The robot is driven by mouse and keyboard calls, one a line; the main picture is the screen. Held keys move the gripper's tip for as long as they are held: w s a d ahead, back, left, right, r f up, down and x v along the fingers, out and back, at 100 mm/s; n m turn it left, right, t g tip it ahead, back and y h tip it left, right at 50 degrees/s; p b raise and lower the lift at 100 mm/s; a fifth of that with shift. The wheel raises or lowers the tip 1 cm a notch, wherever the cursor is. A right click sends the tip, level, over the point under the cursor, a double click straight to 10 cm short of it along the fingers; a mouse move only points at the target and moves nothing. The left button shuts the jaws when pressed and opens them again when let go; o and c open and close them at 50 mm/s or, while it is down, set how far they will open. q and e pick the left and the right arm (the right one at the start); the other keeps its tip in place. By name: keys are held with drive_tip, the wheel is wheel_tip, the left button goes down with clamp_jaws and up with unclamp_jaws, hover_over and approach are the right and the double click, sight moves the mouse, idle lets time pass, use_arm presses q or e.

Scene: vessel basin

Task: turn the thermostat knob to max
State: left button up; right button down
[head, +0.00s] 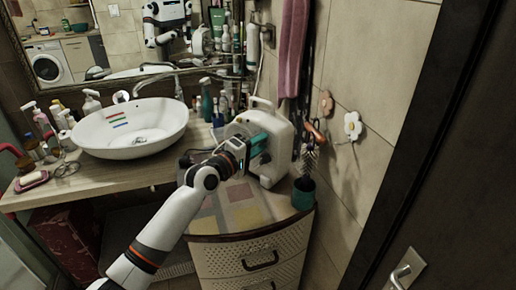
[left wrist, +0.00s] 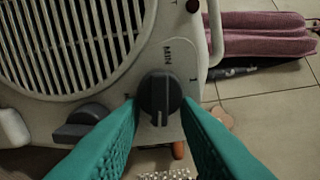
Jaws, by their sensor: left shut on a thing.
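A white heater (head: 283,150) with a round grille stands upright on the cabinet. In the left wrist view, its dark thermostat knob (left wrist: 160,90) is near the middle, with the word MIN printed just above it. The knob's ridge runs roughly up and down in that view. My left gripper (left wrist: 160,108) has its teal fingers on either side of the knob, shut on it. In the head view, my left gripper (head: 256,146) is at the heater's front and hides the knob. A second dark knob (left wrist: 87,117) sits to the left. My right gripper is not in view.
The heater stands on a tiled cabinet top (head: 238,211). A teal cup with brushes (head: 303,193) is close on its right. A white basin (head: 131,128) and several bottles are to the left. A pink towel (head: 291,48) hangs behind.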

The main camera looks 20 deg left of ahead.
use_arm(q)
drive_tip(key=shift+w+a+f+m+b, duration=0.15)
drive_tip(key=shift+m+b, duration=0.6)
drive_tip(key=shift+m, duration=1.6)
drive_tip(key=shift+a+f+m+b, duration=0.25)
drive_tip(key=shift+m+b, duration=0.5)
drive_tip(key=shift+m, duration=1.65)
drive_tip(key=shift+w+a+f+m+b, duration=0.15)
drive_tip(key=shift+m+b, duration=0.6)
drive_tip(key=shift+m, duration=1.6)
drive_tip(key=o, duration=1)
drive_tip(key=shift+c, duration=0.2)
